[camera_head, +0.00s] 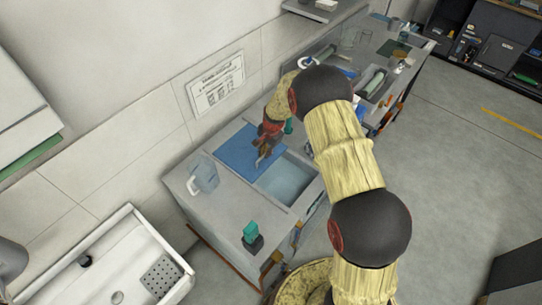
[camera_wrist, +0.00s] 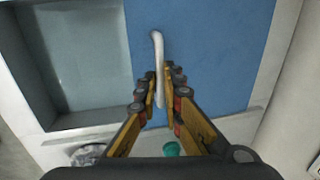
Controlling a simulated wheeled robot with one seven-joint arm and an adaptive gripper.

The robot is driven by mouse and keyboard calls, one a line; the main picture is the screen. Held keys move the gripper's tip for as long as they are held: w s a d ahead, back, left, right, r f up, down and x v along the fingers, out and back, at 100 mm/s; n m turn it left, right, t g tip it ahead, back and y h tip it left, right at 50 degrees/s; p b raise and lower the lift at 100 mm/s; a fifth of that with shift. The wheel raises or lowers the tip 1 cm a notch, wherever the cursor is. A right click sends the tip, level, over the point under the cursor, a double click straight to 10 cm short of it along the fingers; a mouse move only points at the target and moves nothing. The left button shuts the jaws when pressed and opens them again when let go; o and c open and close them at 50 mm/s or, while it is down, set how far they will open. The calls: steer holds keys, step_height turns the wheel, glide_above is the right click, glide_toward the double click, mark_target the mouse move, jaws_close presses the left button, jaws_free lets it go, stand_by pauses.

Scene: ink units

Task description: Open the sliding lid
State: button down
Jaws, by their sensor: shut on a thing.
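The sliding lid is a flat blue panel (camera_head: 233,152) on the grey counter, and it fills the right of the wrist view (camera_wrist: 220,50). A pale curved handle (camera_wrist: 158,46) stands on the lid near its edge beside the opening. My gripper (camera_wrist: 160,78) is shut on this handle, with its fingers on either side of it. In the head view my gripper (camera_head: 260,160) is over the lid's edge. Beside the lid, an open recessed basin (camera_head: 285,182) shows; it is at the left in the wrist view (camera_wrist: 80,55). The lid is partly open.
A clear jug (camera_head: 204,175) stands on the counter left of the lid. A teal-topped item (camera_head: 251,232) stands near the counter's front corner. A white sink (camera_head: 120,262) is at lower left. Bottles and trays crowd the bench beyond my arm.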

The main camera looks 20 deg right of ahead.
steer(key=c, duration=1.9)
jaws_free()
steer(key=r, duration=0.4)
steer(key=s+r, duration=0.1)
steer(key=r, duration=0.2)
steer(key=s+d+r, duration=0.1)
steer(key=r, duration=0.3)
steer(key=shift+d+r, duration=0.1)
steer(key=shift+r, duration=0.25)
